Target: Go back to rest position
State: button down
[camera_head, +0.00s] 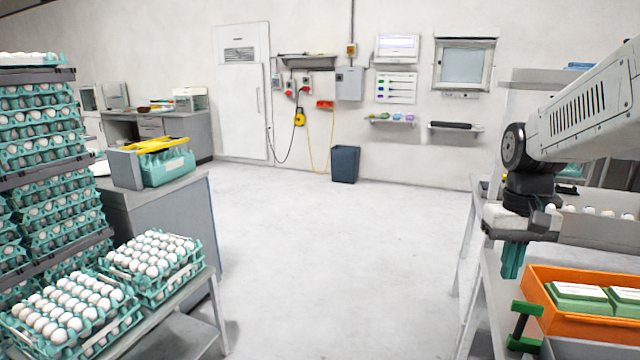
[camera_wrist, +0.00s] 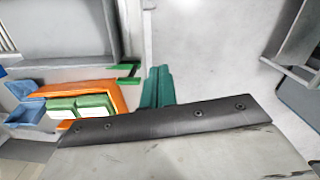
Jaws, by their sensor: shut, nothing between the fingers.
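My gripper (camera_head: 512,260) hangs at the right of the head view, fingers pointing down, at the left edge of the right-hand workbench. Its green fingers (camera_wrist: 158,88) are together with nothing between them, and they also show at the middle of the wrist view. My white arm reaches in from the right edge of the head view. The orange crate (camera_head: 537,291) stands on the bench, right of and below the fingers, with green-and-white boxes (camera_head: 580,297) inside. The crate also shows at the left of the wrist view (camera_wrist: 118,98).
A green clamp (camera_head: 522,328) sits at the bench's front edge. Egg trays (camera_head: 150,285) fill a low table and a tall stack at the left. A grey counter (camera_head: 170,215) holds a teal basket (camera_head: 167,170). The floor (camera_head: 330,260) between is clear, with a dark bin (camera_head: 345,164) by the wall.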

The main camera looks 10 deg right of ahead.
jog(key=s+a+r+n+t, duration=0.1)
jog(key=s+a+n+t, duration=0.1)
jog(key=s+a, duration=1.2)
jog(key=shift+s+n, duration=0.7)
jog(key=shift+r, duration=0.1)
